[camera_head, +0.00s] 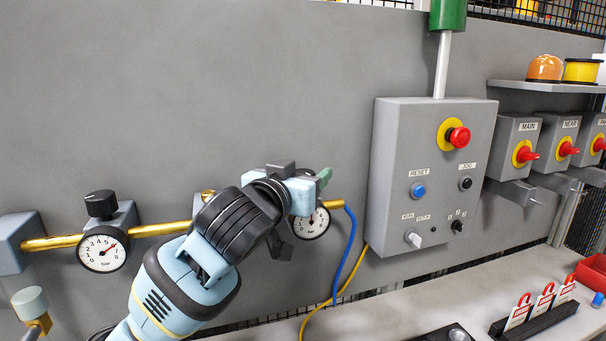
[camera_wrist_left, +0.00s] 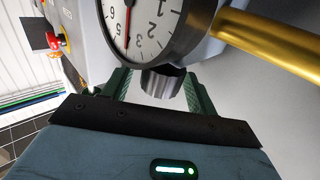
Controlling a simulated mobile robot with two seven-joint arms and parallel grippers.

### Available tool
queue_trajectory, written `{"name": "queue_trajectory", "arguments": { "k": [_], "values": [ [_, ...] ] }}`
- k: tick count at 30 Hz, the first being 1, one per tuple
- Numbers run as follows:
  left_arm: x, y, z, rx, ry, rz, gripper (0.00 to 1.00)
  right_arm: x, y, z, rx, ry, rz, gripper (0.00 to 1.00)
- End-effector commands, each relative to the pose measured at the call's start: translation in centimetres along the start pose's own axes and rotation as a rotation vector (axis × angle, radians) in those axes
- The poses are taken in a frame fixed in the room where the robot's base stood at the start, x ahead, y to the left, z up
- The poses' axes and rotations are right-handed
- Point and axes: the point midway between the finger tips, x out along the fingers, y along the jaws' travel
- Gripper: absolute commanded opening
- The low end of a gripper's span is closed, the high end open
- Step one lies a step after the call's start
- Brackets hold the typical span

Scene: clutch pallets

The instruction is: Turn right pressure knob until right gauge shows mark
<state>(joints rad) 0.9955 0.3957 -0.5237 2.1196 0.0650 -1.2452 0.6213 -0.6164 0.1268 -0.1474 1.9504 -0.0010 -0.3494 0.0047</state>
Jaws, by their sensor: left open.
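The right gauge (camera_head: 313,224) is a white dial on the brass pipe, partly covered by my left gripper (camera_head: 319,183) in the head view. In the left wrist view the right gauge (camera_wrist_left: 146,30) is upside down and cut off by the top edge, with a red needle and large digits. Its target mark cannot be made out. The right pressure knob (camera_wrist_left: 162,82), a dark, shiny cylinder, sits between my left gripper's green fingers. The fingers are open on either side of it; contact cannot be told. In the head view that knob is hidden behind the gripper. My right gripper is out of view.
A left gauge (camera_head: 102,250) with its black knob (camera_head: 100,204) sits on the same brass pipe (camera_head: 160,229). A grey control box (camera_head: 386,165) with buttons stands to the right. Blue (camera_head: 345,262) and yellow hoses hang between. A bench (camera_head: 390,312) with tags lies below.

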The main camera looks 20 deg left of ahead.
Motion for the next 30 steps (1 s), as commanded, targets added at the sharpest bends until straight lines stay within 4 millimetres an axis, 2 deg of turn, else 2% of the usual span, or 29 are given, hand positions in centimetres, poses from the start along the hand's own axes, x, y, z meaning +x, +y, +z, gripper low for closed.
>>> {"name": "queue_trajectory", "arguments": {
  "k": [1,11,20,30],
  "values": [
    [-0.01,0.01,-0.01,0.000,0.000,0.000,0.57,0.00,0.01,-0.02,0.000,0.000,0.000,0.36],
    [-0.03,0.00,-0.01,0.000,0.000,0.000,0.15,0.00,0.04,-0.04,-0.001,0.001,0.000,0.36],
    [-0.03,0.11,0.01,-0.002,-0.001,-0.042,0.15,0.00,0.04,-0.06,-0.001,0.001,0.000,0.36],
    [0.00,0.23,0.03,-0.005,-0.003,-0.266,0.15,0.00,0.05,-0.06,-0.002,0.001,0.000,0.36]
  ]
}}
